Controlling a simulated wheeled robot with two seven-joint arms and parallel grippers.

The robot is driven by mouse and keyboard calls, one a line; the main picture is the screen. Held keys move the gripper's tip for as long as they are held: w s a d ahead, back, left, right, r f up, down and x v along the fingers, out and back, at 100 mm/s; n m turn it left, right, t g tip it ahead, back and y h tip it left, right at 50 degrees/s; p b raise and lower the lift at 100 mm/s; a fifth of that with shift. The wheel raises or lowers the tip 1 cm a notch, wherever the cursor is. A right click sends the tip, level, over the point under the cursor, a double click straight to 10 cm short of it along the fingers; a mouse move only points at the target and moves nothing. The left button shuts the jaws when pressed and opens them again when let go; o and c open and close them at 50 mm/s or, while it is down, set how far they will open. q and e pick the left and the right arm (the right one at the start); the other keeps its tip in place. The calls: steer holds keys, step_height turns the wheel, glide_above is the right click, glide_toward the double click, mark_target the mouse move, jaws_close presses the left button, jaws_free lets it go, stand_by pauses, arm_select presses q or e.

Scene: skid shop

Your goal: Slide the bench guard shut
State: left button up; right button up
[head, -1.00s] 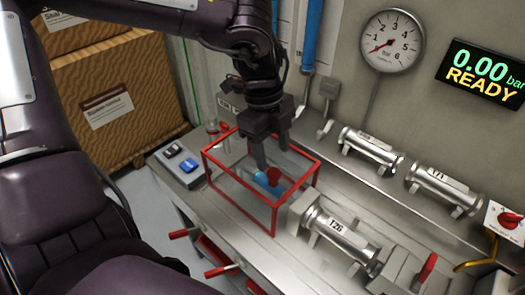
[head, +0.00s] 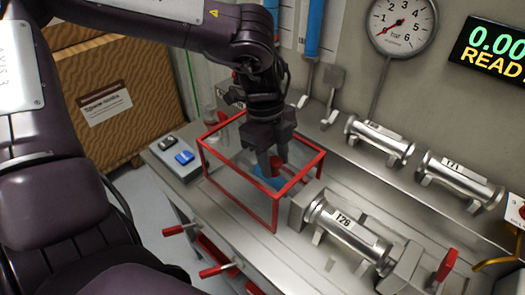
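The bench guard (head: 275,212) is a red-framed box with clear panels, standing on the grey bench left of the metal cylinder labelled T26 (head: 345,230). A blue part with a red knob (head: 277,162) shows within the guard's outline. My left gripper (head: 274,167) points down there, its two fingers at the red knob, one on each side. The fingers partly hide the knob and the blue part. I cannot tell whether they grip it. My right gripper is not in view.
A control box with a black and a blue switch (head: 170,172) sits at the bench's left end. Cylinders (head: 380,140) lie along the back. Red-handled levers (head: 220,270) stick out at the front. A gauge (head: 402,25) and a display reading READY (head: 490,50) are on the wall.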

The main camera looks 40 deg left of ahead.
mark_target(290, 184)
arm_select(q)
steer(key=c, duration=0.4)
steer(key=shift+d+f+b, duration=0.15)
steer(key=shift+d+b, duration=0.3)
steer(key=shift+d, duration=0.15)
steer(key=shift+s+d+b, duration=0.15)
steer(key=shift+d+b, duration=0.3)
steer(key=shift+d, duration=0.85)
steer(key=shift+s+d+b, duration=0.1)
steer(key=shift+d+b, duration=0.65)
steer(key=shift+d, duration=0.9)
